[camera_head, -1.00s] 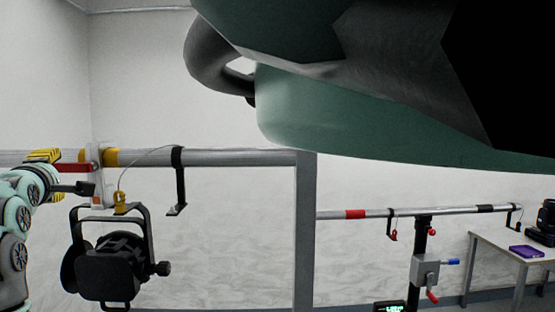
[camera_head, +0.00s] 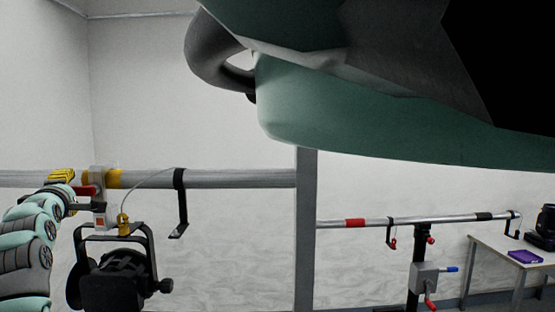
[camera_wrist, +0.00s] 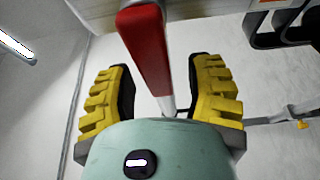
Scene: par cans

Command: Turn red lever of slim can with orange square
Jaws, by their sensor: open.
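The black slim can (camera_head: 118,283) hangs in its yoke at the lower left of the head view. The pale clamp above it on the pipe carries a small orange square (camera_head: 99,222). The red lever (camera_head: 86,190) sticks out to the left of the clamp. In the wrist view the red lever (camera_wrist: 147,45) comes down between the two yellow ridged fingers. My gripper (camera_wrist: 163,78) is open around the lever, with gaps on both sides. My gripper also shows in the head view (camera_head: 62,177), left of the lever and partly overlapping it.
A thick grey pipe (camera_head: 235,178) runs across the left side, with a black strap hook (camera_head: 180,205) on it. A safety cable with a yellow end (camera_head: 123,224) hangs by the clamp. A thinner pipe (camera_head: 440,220), a stand and a table (camera_head: 500,250) are at the right.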

